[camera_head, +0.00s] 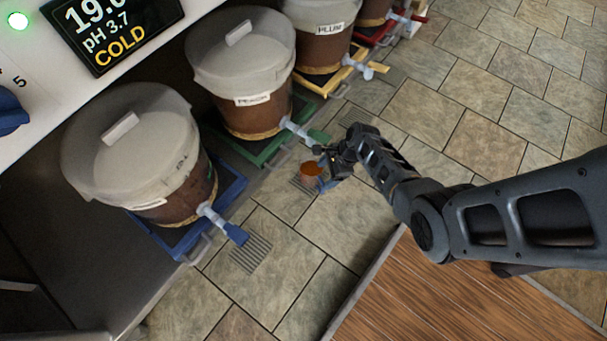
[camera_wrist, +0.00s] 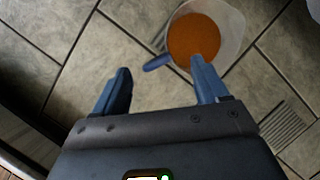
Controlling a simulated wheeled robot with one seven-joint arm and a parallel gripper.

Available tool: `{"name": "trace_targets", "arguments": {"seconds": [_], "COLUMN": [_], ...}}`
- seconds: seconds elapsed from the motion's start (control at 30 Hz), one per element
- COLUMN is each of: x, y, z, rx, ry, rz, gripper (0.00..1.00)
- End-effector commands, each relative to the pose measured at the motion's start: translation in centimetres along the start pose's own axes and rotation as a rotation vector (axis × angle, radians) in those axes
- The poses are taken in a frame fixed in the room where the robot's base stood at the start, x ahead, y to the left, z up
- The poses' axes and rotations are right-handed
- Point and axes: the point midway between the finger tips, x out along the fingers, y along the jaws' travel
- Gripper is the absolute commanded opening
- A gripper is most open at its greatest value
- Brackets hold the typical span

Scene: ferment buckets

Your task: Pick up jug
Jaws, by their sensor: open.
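The jug (camera_wrist: 233,40) is a clear, pale vessel holding orange-brown liquid, seen from above at the top of the wrist view. Its blue handle (camera_wrist: 158,62) points left and lies in the picture between my two blue fingertips, a little beyond them. In the head view the jug (camera_head: 311,169) is near the floor drain below the second bucket's tap, partly hidden by my gripper (camera_head: 326,164). My gripper (camera_wrist: 160,75) is open and empty. Its right finger overlaps the jug's edge in the wrist view; I cannot tell whether they touch.
Lidded buckets (camera_head: 242,68) stand in a row at the left on coloured trays, with taps facing the floor; the nearest has a blue tap (camera_head: 236,234). A green tap (camera_head: 318,136) is close to my gripper. Tiled floor (camera_head: 430,110) is open to the right.

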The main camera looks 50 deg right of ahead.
Motion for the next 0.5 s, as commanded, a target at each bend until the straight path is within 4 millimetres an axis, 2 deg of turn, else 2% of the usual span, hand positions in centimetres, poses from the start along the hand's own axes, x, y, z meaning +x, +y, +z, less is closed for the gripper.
{"name": "trace_targets", "arguments": {"seconds": [0.27,0.5], "x": [0.6,3.0], "y": [-0.2,-0.3], "z": [0.0,-0.5], "rx": [0.002,0.005], "ry": [0.0,0.0], "rz": [-0.002,-0.004], "gripper": [0.74,0.74]}}
